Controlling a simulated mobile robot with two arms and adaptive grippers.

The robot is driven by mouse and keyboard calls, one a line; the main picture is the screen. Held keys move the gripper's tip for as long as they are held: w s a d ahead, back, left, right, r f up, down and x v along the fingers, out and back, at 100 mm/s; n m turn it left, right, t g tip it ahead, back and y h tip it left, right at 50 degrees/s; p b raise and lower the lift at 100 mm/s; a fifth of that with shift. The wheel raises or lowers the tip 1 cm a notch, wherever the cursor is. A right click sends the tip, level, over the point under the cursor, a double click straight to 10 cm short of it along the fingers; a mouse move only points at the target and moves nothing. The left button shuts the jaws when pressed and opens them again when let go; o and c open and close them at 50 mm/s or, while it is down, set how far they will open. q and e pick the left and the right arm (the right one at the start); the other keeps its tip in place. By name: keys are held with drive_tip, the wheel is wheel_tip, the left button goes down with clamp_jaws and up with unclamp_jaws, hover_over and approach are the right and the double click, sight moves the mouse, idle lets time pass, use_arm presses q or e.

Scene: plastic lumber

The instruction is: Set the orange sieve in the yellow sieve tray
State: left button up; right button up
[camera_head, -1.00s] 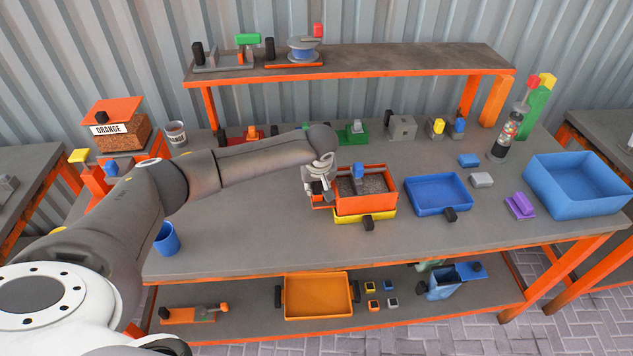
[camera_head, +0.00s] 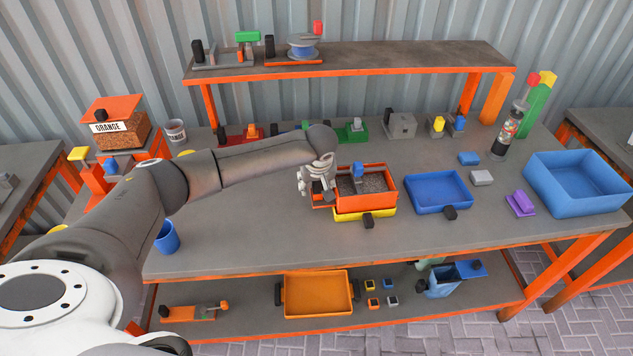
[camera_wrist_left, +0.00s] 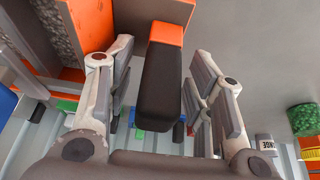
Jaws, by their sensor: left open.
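The orange sieve (camera_head: 376,202) sits over the yellow sieve tray (camera_head: 365,214) on the bench. Grey-brown granules and a blue-handled scoop (camera_head: 359,172) are in the sieve. The yellow tray shows below the sieve's front edge, with a dark handle in front. My left gripper (camera_head: 320,195) is at the sieve's left side. In the left wrist view, its open fingers (camera_wrist_left: 163,95) stand on both sides of the sieve's black handle (camera_wrist_left: 160,85), with gaps visible. Whether the sieve is fully seated is hard to tell. My right gripper is not in view.
A blue tray (camera_head: 438,208) stands close to the right of the sieve, and a large blue bin (camera_head: 560,205) is farther right. A blue cup (camera_head: 167,238) stands at the bench's left front. The bench front between cup and sieve is clear.

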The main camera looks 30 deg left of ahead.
use_arm(q)
drive_tip(key=v, duration=1.2)
drive_tip(key=s+d+f+m+h, duration=0.4)
drive_tip(key=s+d+f+m, duration=0.3)
drive_tip(key=s+d+f, duration=0.65)
drive_tip(key=s+a+m+y, duration=0.1)
drive_tip(key=s+a, duration=0.2)
drive_tip(key=s, duration=0.7)
drive_tip(key=s+a+m, duration=0.1)
drive_tip(key=s+a, duration=0.2)
drive_tip(key=s, duration=0.6)
wheel_tip(320, 180, down, 29)
drive_tip(key=s+g+b, duration=0.1)
drive_tip(key=s, duration=0.1)
drive_tip(key=s+a+f+g+b, duration=0.1)
drive_tip(key=s+a+f, duration=0.1)
drive_tip(key=s+f, duration=1.4)
drive_tip(key=shift+a+f+g+y, duration=0.25)
drive_tip(key=shift+a+g+y, duration=0.05)
drive_tip(key=shift+a, duration=0.05)
